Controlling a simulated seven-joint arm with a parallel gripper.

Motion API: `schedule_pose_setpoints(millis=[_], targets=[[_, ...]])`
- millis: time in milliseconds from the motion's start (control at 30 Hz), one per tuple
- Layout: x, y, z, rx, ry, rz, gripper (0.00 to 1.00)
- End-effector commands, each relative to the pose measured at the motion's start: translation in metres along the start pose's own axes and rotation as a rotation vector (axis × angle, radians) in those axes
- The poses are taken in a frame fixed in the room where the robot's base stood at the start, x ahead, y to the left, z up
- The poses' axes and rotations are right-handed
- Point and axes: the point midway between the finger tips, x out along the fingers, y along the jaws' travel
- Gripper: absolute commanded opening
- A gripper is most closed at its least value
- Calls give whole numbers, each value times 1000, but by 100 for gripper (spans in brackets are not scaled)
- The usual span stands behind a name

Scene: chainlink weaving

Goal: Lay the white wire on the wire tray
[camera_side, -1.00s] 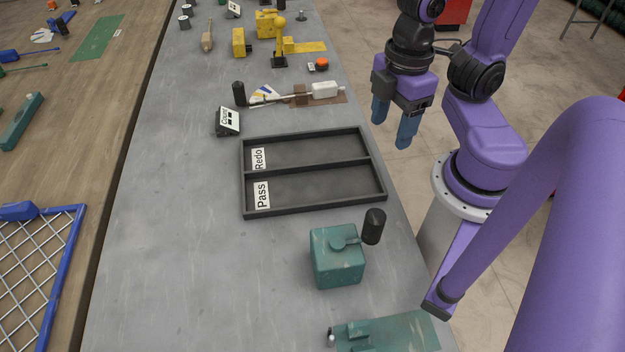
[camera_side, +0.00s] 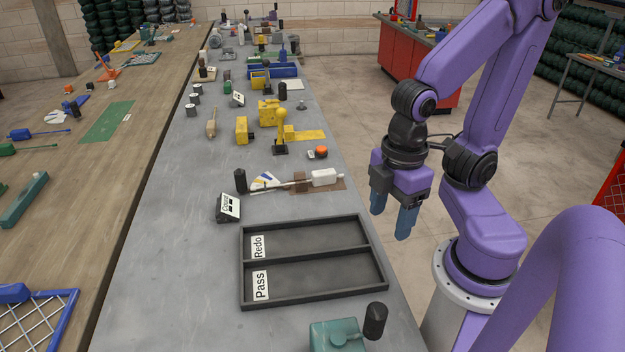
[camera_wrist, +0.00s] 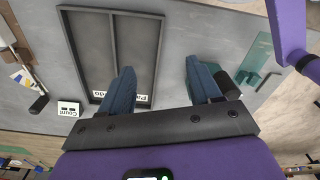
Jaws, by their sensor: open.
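My gripper (camera_side: 392,218) is open and empty, raised at the right edge of the grey bench. Its two blue fingers also show apart in the wrist view (camera_wrist: 160,66). I cannot pick out a white wire for certain in either view. No tray is marked as the wire tray. A dark two-part tray (camera_side: 312,252), labelled Redo and Pass, lies on the bench left of and nearer than my gripper; its visible compartments look empty. It also shows beyond the fingers in the wrist view (camera_wrist: 112,60).
A white-handled tool (camera_side: 325,177) lies on a brown mat beyond the tray. A green block (camera_side: 338,337) is in front. Yellow fixtures (camera_side: 268,112) stand farther back. Bare bench lies left of the tray.

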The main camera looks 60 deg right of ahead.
Motion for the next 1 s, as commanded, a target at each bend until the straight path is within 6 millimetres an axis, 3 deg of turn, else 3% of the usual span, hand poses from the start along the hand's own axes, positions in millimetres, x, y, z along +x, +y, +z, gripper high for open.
schedule_pose_setpoints(millis=[367, 533, 667, 800, 1000], targets=[[0, 0, 0, 1, 0, 0, 64], [-3, 16, -12, 20, -3, 2, 64], [-8, 47, -30, 47, -5, 6, 64], [-13, 91, -45, 73, -11, 8, 64], [-17, 162, -50, 112, -17, 10, 64]])
